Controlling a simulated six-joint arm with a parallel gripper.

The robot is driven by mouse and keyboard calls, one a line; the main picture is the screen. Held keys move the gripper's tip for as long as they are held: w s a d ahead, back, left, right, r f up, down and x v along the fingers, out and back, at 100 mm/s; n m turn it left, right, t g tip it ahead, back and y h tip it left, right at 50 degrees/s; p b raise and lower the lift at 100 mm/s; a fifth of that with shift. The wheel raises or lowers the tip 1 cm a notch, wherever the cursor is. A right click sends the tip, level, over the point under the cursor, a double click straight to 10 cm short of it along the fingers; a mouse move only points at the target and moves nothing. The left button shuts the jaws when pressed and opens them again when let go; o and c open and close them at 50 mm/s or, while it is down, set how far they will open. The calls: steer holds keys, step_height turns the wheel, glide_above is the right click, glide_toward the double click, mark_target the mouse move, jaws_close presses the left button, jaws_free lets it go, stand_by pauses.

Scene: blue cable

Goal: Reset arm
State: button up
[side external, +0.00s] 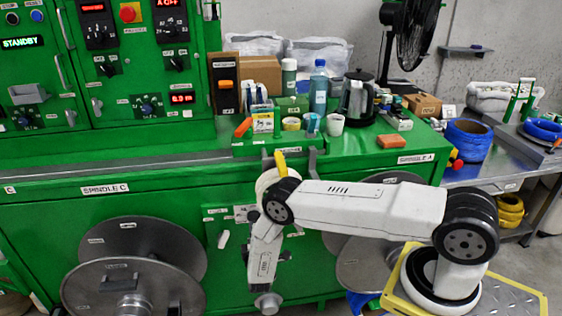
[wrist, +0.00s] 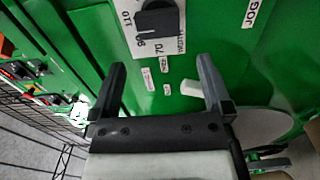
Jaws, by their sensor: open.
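My gripper (wrist: 162,75) shows in the wrist view with its two dark grey fingers spread wide and nothing between them. Beyond the fingers is the green machine front (wrist: 95,25), with a black knob (wrist: 157,20) on a white label and a white lever (wrist: 190,87). In the side external view my white arm reaches left from its base and bends down in front of the machine (side external: 150,185). I cannot make out the fingers clearly there. The white lever also shows there (side external: 223,238), left of the arm.
Large grey reels (side external: 135,285) stand low at the machine's left. Bottles, cups, a kettle (side external: 357,97) and an orange block (side external: 391,141) stand on the machine top. A blue cable coil (side external: 468,140) lies on the metal side table (side external: 490,174). A wire rack (wrist: 40,115) shows in the wrist view.

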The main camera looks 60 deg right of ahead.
steer(key=shift+s+a, duration=0.5)
steer(key=shift+s, duration=0.05)
steer(key=w+a+r+m+y, duration=0.25)
steer(key=w+r+y, duration=0.3)
steer(key=r, duration=0.35)
steer(key=s+a+r+m+g+y, duration=0.25)
steer(key=a+r+y, duration=0.2)
steer(key=r, duration=0.45)
steer(key=s+r+m+g+y, duration=0.1)
steer(key=s+r+g, duration=0.1)
steer(key=s, duration=0.6)
steer(key=s+r+m+g+y, duration=0.1)
steer(key=s+r+g, duration=0.2)
steer(key=s, duration=0.6)
steer(key=s+a+r+m+g, duration=0.1)
steer(key=s+r+m+g, duration=0.1)
steer(key=s+r, duration=0.3)
steer(key=s, duration=0.3)
steer(key=shift+s+r+g+y, duration=0.2)
steer(key=shift+r+g+y, duration=0.1)
steer(key=shift+g+y, duration=0.1)
